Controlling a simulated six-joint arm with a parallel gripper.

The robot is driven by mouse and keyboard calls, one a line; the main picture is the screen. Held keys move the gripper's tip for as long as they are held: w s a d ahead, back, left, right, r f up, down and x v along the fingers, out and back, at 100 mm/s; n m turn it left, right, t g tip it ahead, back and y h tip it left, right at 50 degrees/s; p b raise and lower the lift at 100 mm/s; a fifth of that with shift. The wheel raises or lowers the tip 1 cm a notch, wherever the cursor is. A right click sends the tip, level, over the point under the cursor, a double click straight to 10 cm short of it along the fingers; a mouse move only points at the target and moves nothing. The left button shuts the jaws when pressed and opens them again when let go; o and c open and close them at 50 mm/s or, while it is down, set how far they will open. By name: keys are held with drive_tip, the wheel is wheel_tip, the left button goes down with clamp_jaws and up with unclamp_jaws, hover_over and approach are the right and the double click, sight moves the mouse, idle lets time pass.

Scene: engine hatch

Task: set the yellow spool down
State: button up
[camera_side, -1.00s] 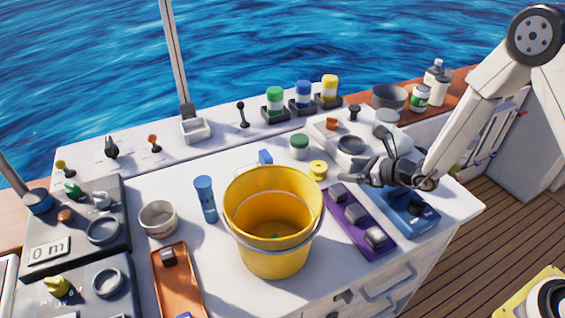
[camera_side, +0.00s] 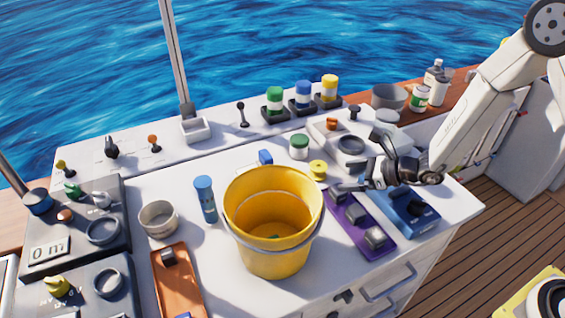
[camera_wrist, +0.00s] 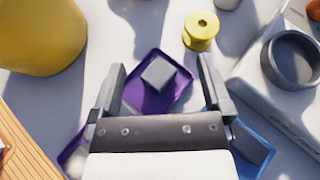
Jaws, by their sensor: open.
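The yellow spool (camera_side: 318,170) stands upright on the white worktop, to the right of the yellow bucket's rim in the side view. In the wrist view the spool (camera_wrist: 201,30) shows its round top with a centre hole, beyond my gripper's right finger and apart from it. My gripper (camera_wrist: 160,75) is open and empty. In the side view my gripper (camera_side: 348,178) hangs just right of the spool, above the far end of the purple tray (camera_side: 352,238). A grey block (camera_wrist: 158,74) in that tray shows between the fingers.
The yellow bucket (camera_side: 272,240) stands tall left of the purple tray. A blue tray (camera_side: 415,225) lies to the right. A grey ring dish (camera_wrist: 290,60) sits on a white raised block beyond. A green-lidded jar (camera_side: 299,147) stands behind the spool.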

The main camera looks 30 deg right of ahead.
drive_tip(key=s+a+n+g, duration=0.1)
drive_tip(key=s+n, duration=0.1)
drive_tip(key=s+r+n+g, duration=0.1)
drive_tip(key=s+n+g, duration=0.1)
drive_tip(key=s+a+n+g, duration=0.1)
drive_tip(key=s+n, duration=0.1)
drive_tip(key=shift+s+a+r+y, duration=0.15)
drive_tip(key=shift+a+r+y, duration=0.15)
drive_tip(key=shift+y, duration=0.1)
drive_tip(key=s+n+g, duration=0.1)
drive_tip(key=s+n, duration=0.1)
drive_tip(key=s+n+g+h, duration=0.1)
drive_tip(key=s+n, duration=0.1)
drive_tip(key=s+n+g, duration=0.1)
drive_tip(key=n, duration=0.1)
drive_tip(key=shift+s+d+r+g, duration=0.3)
drive_tip(key=shift+s+d+r, duration=0.05)
drive_tip(key=shift+s+d, duration=0.05)
drive_tip(key=s+d+r+n+h, duration=0.2)
drive_tip(key=d+n+h, duration=0.2)
drive_tip(key=n, duration=0.3)
drive_tip(key=s+d+r+n+h, duration=0.2)
drive_tip(key=s+d+n+h, duration=0.1)
drive_tip(key=n, duration=0.4)
drive_tip(key=shift+s+d+n+h, duration=0.35)
drive_tip(key=shift+d+h, duration=0.25)
drive_tip(key=shift+d, duration=0.65)
